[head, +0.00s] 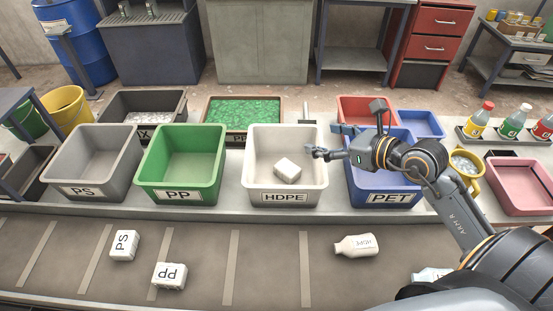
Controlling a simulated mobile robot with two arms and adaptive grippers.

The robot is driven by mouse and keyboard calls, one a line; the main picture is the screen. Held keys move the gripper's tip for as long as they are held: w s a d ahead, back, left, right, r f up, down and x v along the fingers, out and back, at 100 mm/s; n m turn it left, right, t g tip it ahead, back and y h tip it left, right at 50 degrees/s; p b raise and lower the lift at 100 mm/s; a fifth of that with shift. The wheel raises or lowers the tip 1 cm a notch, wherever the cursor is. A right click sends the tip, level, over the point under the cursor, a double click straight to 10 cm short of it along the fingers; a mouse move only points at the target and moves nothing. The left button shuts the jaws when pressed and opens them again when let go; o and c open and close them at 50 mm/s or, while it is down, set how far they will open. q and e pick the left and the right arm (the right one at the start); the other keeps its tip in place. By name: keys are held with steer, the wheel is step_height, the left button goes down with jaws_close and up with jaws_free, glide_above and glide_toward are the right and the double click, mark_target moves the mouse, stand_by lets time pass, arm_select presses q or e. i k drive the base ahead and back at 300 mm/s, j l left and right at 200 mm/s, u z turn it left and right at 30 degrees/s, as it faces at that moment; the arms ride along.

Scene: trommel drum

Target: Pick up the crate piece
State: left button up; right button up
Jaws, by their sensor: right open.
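A white block marked PP (169,276) with uneven edges lies on the belt at the lower left. A white block marked PS (124,245) lies just behind it to the left. I cannot tell for certain which piece is the crate piece. A white HDPE bottle (357,245) lies on its side on the belt, and another white piece (431,275) is partly hidden by my right arm. My right gripper (316,152) is open and empty at the right side of the HDPE bin, above a white block (287,171) inside it. My left gripper is out of view.
Bins marked PS (62,171), PP (150,180), HDPE (257,182) and PET (360,182) line the belt's far side. The belt's middle (268,265) is clear.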

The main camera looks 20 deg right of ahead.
mark_target(171, 275)
steer(key=k+j, duration=1.25)
